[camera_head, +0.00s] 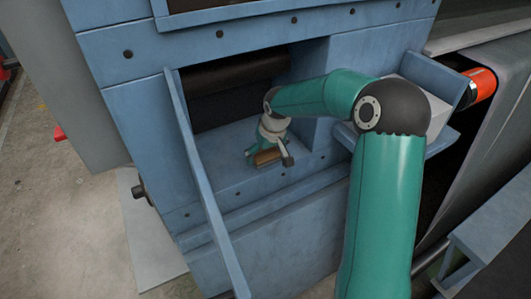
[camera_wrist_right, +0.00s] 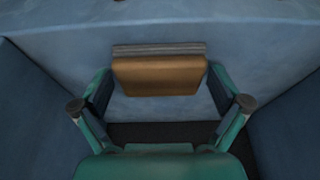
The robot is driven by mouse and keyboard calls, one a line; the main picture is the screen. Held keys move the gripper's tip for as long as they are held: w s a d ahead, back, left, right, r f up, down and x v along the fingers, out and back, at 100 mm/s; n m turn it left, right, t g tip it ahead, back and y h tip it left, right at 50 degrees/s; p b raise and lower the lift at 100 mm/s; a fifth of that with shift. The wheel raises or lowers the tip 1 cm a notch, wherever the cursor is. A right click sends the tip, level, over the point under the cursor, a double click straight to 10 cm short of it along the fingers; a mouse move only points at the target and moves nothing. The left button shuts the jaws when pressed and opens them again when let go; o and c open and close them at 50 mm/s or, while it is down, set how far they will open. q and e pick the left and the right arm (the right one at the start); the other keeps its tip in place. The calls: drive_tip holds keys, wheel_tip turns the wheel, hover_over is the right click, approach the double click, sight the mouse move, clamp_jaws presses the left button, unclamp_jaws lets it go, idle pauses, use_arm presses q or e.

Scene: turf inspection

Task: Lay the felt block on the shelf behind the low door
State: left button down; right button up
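The felt block (camera_wrist_right: 160,76) is brown with a grey layered strip along its far edge. It also shows in the head view, small and partly hidden, inside the opening (camera_head: 266,157). My right gripper (camera_wrist_right: 160,82) reaches into the opening from the right, with a finger close against each side of the block. It appears shut on it. The block is over the blue shelf (camera_head: 225,172); I cannot tell whether it rests there. The low door (camera_head: 203,190) stands open as a thin blue panel left of the opening. My left gripper is out of view.
A blue wall stands right of the opening (camera_head: 308,70), close to my right arm. A pale box (camera_head: 428,103) sits on a ledge further right, beside an orange-ended roller (camera_head: 483,84). The shelf left of the gripper is bare.

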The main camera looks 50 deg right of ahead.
drive_tip(key=shift+r, duration=0.15)
drive_tip(key=b+v, duration=0.1)
drive_tip(key=v, duration=1.1)
idle(0.4)
